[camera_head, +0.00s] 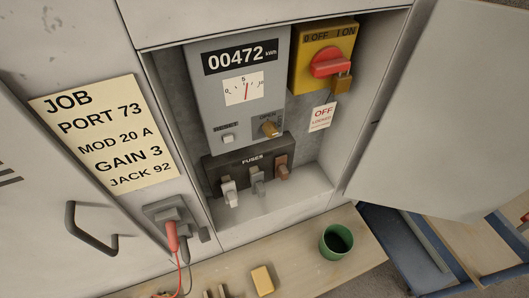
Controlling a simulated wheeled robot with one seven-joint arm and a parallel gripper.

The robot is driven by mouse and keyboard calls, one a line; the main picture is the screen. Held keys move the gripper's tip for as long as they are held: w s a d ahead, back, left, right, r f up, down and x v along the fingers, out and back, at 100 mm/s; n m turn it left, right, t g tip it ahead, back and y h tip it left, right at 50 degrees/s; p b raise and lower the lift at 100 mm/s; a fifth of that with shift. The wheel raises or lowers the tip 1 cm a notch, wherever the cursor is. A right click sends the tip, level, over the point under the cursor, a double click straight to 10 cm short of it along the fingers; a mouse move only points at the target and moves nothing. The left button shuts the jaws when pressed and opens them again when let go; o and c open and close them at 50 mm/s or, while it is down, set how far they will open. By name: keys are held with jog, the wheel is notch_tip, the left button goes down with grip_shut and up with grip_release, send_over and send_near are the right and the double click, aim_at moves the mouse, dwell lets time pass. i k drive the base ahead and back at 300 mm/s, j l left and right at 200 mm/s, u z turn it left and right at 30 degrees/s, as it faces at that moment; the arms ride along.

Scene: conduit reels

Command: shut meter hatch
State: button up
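The meter hatch (455,110) is a grey-white door hinged at the right side of the cabinet opening, and it stands wide open to the right. Inside the recess is a grey meter (245,130) reading 00472 kWh with a small dial. A yellow switch box (322,55) with a red rotary handle and a brass padlock sits to its right. A dark fuse block (252,160) with several fuses is below the meter. My gripper is not in view.
A white OFF tag (322,117) hangs below the switch. A JOB card (104,130) is on the left panel, above a socket (172,218) with a red plug. A wooden ledge (300,262) below holds a green cup (336,242) and a yellow block (262,280). A blue-framed cart (405,235) stands under the hatch.

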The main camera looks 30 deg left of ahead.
aim_at(451, 141)
jog(key=i+l, duration=0.15)
jog(key=l, duration=0.2)
jog(key=i+l, duration=0.1)
jog(key=l, duration=0.3)
jog(key=i+l, duration=0.15)
jog(key=l, duration=0.2)
jog(key=i+l, duration=0.15)
jog(key=l, duration=0.25)
jog(key=i+l, duration=0.1)
jog(key=l, duration=0.25)
jog(key=i+l, duration=0.15)
jog(key=l, duration=0.25)
jog(key=i+l, duration=0.15)
jog(key=l, duration=0.2)
jog(key=i+l, duration=0.1)
jog(key=l, duration=0.3)
